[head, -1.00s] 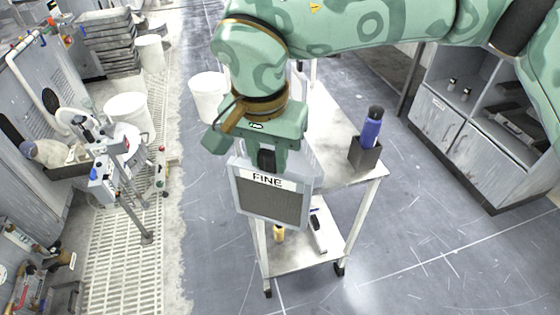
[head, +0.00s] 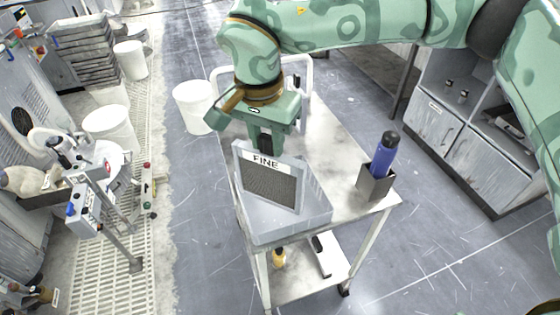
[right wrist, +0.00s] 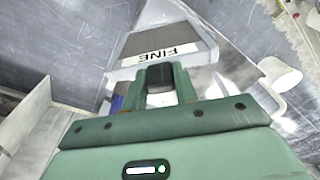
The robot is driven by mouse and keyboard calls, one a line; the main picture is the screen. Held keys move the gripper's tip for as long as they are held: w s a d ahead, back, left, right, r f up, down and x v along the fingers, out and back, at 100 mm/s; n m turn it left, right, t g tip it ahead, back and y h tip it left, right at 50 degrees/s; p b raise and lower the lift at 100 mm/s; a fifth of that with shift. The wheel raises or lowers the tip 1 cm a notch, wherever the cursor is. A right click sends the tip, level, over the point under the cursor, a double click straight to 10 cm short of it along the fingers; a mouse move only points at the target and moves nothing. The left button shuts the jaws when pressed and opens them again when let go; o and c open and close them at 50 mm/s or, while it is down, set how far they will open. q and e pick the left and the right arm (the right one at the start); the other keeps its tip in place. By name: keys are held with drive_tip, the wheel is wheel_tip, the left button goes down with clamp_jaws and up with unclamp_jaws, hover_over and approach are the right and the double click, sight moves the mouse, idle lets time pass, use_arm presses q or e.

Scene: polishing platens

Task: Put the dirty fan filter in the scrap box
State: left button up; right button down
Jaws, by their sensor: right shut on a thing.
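The fan filter, a grey-framed panel with dark mesh labelled FINE (head: 270,187), is tilted upright over the cart. My right gripper (head: 264,143) is shut on its top edge; the jaws hide part of that edge. In the right wrist view the filter (right wrist: 165,42) extends out beyond the right gripper's fingertips (right wrist: 165,85). A light grey box (head: 290,229) is on the near end of the cart top, just below and behind the filter. I cannot tell whether the filter touches it, or whether it is the scrap box. My left gripper is not in view.
The metal cart (head: 345,170) has a blue bottle (head: 383,158) in a dark holder (head: 373,184) at its right edge. Its lower shelf holds small items. A white bin (head: 194,108) stands left of the cart. Grey cabinets (head: 450,135) stand at right. Floor right of the cart is clear.

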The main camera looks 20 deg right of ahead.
drive_tip(key=w+d+f+b, duration=0.1)
drive_tip(key=w+d+f, duration=0.1)
drive_tip(key=f, duration=0.3)
drive_tip(key=w+d+f+b, duration=0.1)
drive_tip(key=w+d+f, duration=0.1)
drive_tip(key=w+f, duration=0.2)
drive_tip(key=shift+w+d+f+b, duration=0.2)
drive_tip(key=shift+d+f+b, duration=0.15)
drive_tip(key=shift+f, duration=0.35)
drive_tip(key=shift+f, duration=0.1)
drive_tip(key=c, duration=1.1)
unclamp_jaws()
wheel_tip(320, 180, up, 12)
drive_tip(key=s+a+p, duration=0.1)
drive_tip(key=p, duration=0.2)
